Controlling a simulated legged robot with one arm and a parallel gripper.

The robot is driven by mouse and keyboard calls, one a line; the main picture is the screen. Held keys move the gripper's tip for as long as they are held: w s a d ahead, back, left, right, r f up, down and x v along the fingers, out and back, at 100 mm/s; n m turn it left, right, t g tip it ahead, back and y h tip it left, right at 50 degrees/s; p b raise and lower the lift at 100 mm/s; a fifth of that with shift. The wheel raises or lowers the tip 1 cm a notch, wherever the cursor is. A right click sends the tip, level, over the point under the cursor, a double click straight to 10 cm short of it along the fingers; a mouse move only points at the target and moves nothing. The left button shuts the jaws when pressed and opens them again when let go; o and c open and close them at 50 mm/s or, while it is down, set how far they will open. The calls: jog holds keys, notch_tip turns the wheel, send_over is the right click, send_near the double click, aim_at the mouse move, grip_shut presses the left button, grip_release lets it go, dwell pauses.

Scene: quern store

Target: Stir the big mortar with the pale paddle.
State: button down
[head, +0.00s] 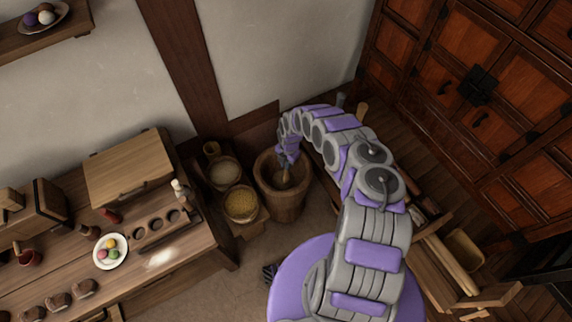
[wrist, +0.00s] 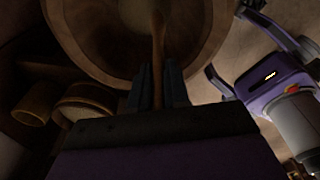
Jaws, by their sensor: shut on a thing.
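The big mortar (head: 281,208) is a brown wooden tub on the floor by the wall, right of two grain containers. My gripper (head: 286,162) is above its mouth, pointing down. In the wrist view, my gripper (wrist: 158,88) is shut on the shaft of the paddle (wrist: 158,48). The shaft runs from between the fingers into the mortar's bowl (wrist: 88,46). In the head view the paddle's lower part shows small inside the mortar. How deep its end reaches, and whether it touches the bottom, I cannot tell.
Containers of pale grain (head: 224,171) and yellow grain (head: 241,203) stand close left of the mortar, with a small jug (head: 211,149) behind. A workbench (head: 205,243) is at the left. A red-brown cabinet (head: 430,75) and a low wooden rack (head: 440,264) are at the right.

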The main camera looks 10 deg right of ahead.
notch_tip(320, 180, up, 14)
jog(key=p, duration=1)
jog(key=shift+f, duration=0.1)
